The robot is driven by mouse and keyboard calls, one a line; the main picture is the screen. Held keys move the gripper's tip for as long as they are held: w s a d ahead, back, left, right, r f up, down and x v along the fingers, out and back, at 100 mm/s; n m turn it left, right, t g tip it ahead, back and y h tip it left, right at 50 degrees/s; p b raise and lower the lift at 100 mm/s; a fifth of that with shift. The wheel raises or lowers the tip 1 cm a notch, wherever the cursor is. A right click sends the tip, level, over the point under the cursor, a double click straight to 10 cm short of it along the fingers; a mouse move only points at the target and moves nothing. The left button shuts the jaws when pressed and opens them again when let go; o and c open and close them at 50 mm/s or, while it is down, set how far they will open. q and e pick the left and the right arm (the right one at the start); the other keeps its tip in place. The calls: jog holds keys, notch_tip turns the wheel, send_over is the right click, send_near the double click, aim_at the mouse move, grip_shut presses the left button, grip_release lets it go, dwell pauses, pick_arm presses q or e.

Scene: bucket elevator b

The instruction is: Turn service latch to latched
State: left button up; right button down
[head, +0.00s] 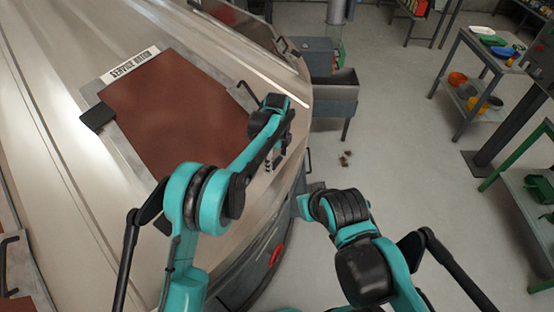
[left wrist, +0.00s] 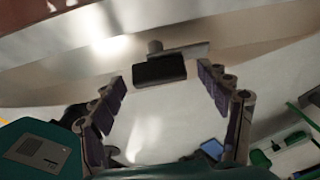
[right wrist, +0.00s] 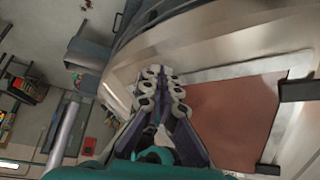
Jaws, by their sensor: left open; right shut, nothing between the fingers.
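The service latch is a dark handle (head: 247,92) at the right edge of the reddish-brown hatch panel (head: 175,110) in the head view. In the left wrist view a black block-ended handle (left wrist: 160,70) on a short stem shows ahead of and between my left fingertips, with no visible contact. My left gripper (head: 272,160) is open beside the panel's right edge; its spread fingers show in the left wrist view (left wrist: 165,95). My right gripper (right wrist: 160,78) is shut and empty in the right wrist view, near the casing and the panel (right wrist: 235,120). In the head view its fingers are hidden.
A label plate (head: 130,65) lies at the panel's top edge. A grey metal bin (head: 334,90) stands beyond the casing. A shelf cart (head: 480,75) with bowls stands at right. The floor between is mostly clear.

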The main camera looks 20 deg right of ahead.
pick_arm(q)
jog(key=c, duration=1.2)
jog(key=shift+o, duration=0.2)
jog(key=n+b, duration=0.1)
jog(key=n+t+h+b, duration=0.1)
jog(key=n+b, duration=0.1)
jog(key=shift+s+a+f+t+b, duration=0.2)
jog(key=shift+f+t+b, duration=0.1)
jog(key=shift+t, duration=0.1)
jog(key=n+t+b, duration=0.1)
jog(key=n, duration=0.1)
jog(key=n+t+h+b, duration=0.1)
jog(key=n+b, duration=0.1)
jog(key=shift+s+t, duration=0.2)
jog(key=shift+t, duration=0.1)
jog(key=n+t+b, duration=0.1)
jog(key=n, duration=0.1)
jog(key=n+t+b, duration=0.1)
jog(key=n+b, duration=0.1)
jog(key=shift+s+f+t, duration=0.1)
jog(key=shift+s+t, duration=0.1)
jog(key=shift+t, duration=0.1)
jog(key=n+t+b, duration=0.1)
jog(key=n, duration=0.1)
jog(key=n+t+b, duration=0.1)
jog(key=n+b, duration=0.1)
jog(key=shift+s+d+t+y, duration=0.1)
jog(key=shift+s+t+y, duration=0.05)
jog(key=shift+t+y, duration=0.2)
jog(key=shift+n, duration=0.4)
